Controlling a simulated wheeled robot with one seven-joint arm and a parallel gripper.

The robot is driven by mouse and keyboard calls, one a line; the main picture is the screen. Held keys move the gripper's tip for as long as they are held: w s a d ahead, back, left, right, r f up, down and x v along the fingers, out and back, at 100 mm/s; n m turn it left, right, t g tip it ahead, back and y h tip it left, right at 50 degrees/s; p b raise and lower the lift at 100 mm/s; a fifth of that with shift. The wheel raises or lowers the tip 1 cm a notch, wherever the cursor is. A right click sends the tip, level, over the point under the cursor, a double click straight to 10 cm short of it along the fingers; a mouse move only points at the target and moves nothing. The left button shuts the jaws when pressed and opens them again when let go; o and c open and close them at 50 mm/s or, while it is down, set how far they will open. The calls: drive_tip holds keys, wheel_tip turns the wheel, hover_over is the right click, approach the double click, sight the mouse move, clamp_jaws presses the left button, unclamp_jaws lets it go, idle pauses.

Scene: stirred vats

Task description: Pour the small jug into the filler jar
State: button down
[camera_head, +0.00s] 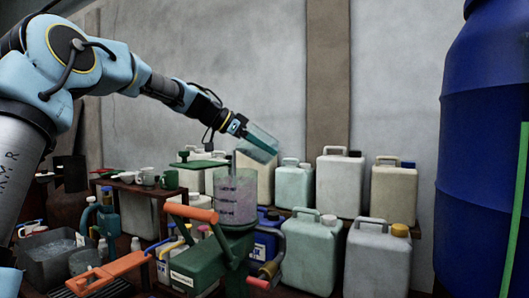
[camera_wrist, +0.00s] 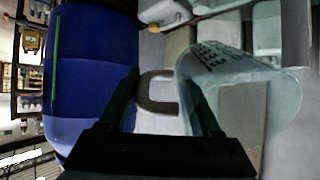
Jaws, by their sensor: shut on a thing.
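The small jug (camera_head: 264,132) is a clear, tilted vessel at the end of my arm, high in front of the grey wall. In the wrist view the jug (camera_wrist: 235,85) shows dark printed marks, and its pale handle lies between the fingers of my gripper (camera_wrist: 160,90). My gripper (camera_head: 250,134) is shut on the jug. The filler jar (camera_head: 236,195) is a clear upright cylinder with marks and pinkish contents, set on a green machine. The jug is above and slightly right of the jar, apart from it. I cannot make out any liquid in the jug or any stream.
The green machine (camera_head: 205,262) has orange handles (camera_head: 190,213) in front of the jar. Several canisters (camera_head: 340,185) stand on shelves behind and right. A large blue drum (camera_head: 480,150) fills the right side. A grey bin (camera_head: 50,262) and cups (camera_head: 148,175) are at left.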

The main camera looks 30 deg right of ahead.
sight(256, 134)
drive_tip(key=shift+a+r+h+b, duration=0.15)
drive_tip(key=shift+r+h+b, duration=0.45)
drive_tip(key=shift+b, duration=2.1)
drive_tip(key=shift+w+a+r+g+h+b, duration=0.2)
drive_tip(key=shift+h+b, duration=0.35)
drive_tip(key=shift+b, duration=0.95)
drive_tip(key=shift+s+a+r+g+h+b, duration=0.1)
drive_tip(key=shift+r+g+h+b, duration=0.35)
drive_tip(key=shift+b, duration=1.05)
drive_tip(key=shift+w+a+g+h+b, duration=0.15)
drive_tip(key=shift+h+b, duration=0.55)
drive_tip(key=shift+b, duration=0.8)
drive_tip(key=shift+w+a+r+h+b, duration=0.1)
drive_tip(key=shift+a+r+h+b, duration=0.35)
drive_tip(key=shift+b, duration=1.4)
drive_tip(key=shift+w+a+r+h+b, duration=0.15)
drive_tip(key=shift+h+b, duration=0.6)
drive_tip(key=shift+b, duration=1.05)
drive_tip(key=shift+w+a+r+g+h+b, duration=0.1)
drive_tip(key=shift+a+r+g+h+b, duration=0.4)
drive_tip(key=shift+b, duration=1.3)
drive_tip(key=shift+a+r+g+h+b, duration=0.1)
drive_tip(key=shift+h+b, duration=0.7)
drive_tip(key=shift+b, duration=1)
